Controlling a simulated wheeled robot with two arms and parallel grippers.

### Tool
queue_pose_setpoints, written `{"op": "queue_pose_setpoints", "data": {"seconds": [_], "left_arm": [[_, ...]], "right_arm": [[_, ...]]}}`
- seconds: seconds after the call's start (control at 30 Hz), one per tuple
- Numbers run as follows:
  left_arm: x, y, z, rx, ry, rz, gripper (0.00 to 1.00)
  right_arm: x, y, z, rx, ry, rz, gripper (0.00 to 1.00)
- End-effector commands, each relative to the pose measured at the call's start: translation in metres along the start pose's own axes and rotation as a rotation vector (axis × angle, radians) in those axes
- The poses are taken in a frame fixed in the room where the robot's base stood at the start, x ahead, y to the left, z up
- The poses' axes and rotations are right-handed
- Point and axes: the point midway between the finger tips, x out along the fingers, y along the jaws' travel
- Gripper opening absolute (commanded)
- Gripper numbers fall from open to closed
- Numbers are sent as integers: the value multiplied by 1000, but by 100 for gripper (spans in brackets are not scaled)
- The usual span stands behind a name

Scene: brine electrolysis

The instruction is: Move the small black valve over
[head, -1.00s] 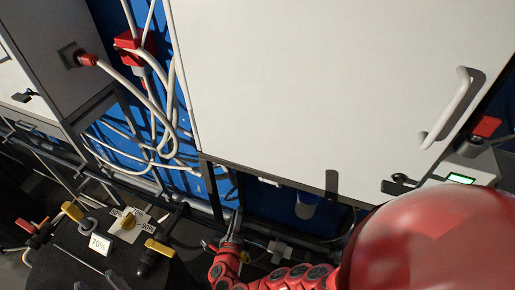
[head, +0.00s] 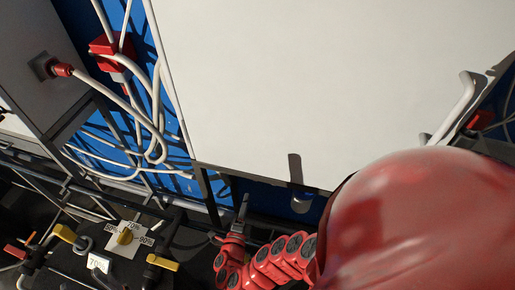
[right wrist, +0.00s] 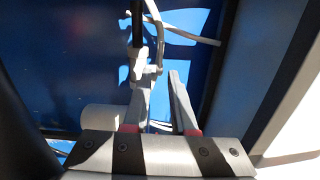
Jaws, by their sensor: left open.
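A dark valve body (head: 150,274) with a yellow lever (head: 163,263) stands at the lower left in the head view. Another yellow lever (head: 65,233) and a red lever (head: 15,251) are further left; I cannot tell which one is the small black valve. Grey and black fittings (right wrist: 140,45) lie beyond the fingertips.
A large white cabinet (head: 330,90) hangs above. White cables (head: 158,110) and dark rails crowd the left. My red arm link blocks the lower right.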

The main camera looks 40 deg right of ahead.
Motion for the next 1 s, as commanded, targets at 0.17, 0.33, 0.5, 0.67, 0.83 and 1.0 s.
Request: {"op": "queue_pose_setpoints", "data": {"seconds": [0.17, 0.33, 0.5, 0.67, 0.83, 1.0], "left_arm": [[0, 0, 0, 0, 0, 0, 50], [-16, 1, 3, 0, 0, 0, 50], [-14, 1, 2, 0, 0, 0, 50], [-16, 1, 3, 0, 0, 0, 50], [-26, 1, 4, 0, 0, 0, 50], [-34, 2, 6, 0, 0, 0, 50]], "right_arm": [[12, -1, -13, -47, 18, -10, 25], [32, 3, -14, -49, 21, -13, 25], [63, -3, -14, -49, 21, -12, 25], [99, -3, -15, -47, 23, -14, 25], [138, -1, -16, -48, 21, -14, 25], [167, -1, -17, -48, 21, -14, 25]]}}
